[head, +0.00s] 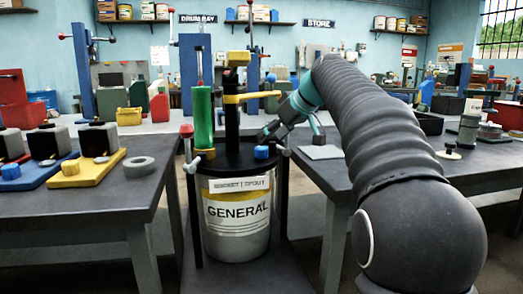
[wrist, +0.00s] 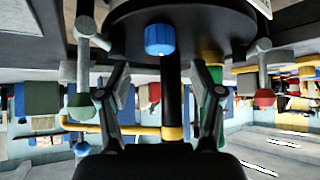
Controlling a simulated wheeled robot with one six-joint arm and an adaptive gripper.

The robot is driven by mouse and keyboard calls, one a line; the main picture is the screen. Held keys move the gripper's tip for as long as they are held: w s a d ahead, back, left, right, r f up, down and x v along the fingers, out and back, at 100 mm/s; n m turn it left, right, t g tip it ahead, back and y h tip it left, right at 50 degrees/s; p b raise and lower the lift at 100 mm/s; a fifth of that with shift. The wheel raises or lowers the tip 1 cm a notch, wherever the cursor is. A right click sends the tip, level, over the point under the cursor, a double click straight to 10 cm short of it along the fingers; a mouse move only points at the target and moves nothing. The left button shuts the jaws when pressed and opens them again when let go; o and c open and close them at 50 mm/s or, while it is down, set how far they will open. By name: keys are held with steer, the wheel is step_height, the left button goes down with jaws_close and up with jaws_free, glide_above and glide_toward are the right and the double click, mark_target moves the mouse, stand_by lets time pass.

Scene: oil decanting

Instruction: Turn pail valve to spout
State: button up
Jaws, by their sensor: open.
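The pail (head: 236,230) is marked GENERAL and stands between two tables. Its black lid (head: 226,160) carries a black column (head: 232,118), a green cylinder (head: 203,118), a yellow arm (head: 252,97) and a blue knob (head: 262,152). A small plate (head: 240,184) below the lid seems to read BUCKET and SPOUT. I cannot tell which part is the valve. My gripper (head: 291,137) is open and empty to the right of the column. In the wrist view, the blue knob (wrist: 160,40) and column (wrist: 172,95) show between and beyond my open fingers (wrist: 162,68), apart from them.
A grey post with a red ball (head: 187,131) stands at the pail's left; another grey handle (head: 283,150) is at its right. The left table (head: 130,195) holds colored bases and a grey ring (head: 137,166). The right table (head: 330,175) lies under my arm.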

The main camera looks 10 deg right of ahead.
mark_target(262, 147)
steer(key=shift+x, duration=3.05)
steer(key=c, duration=1.2)
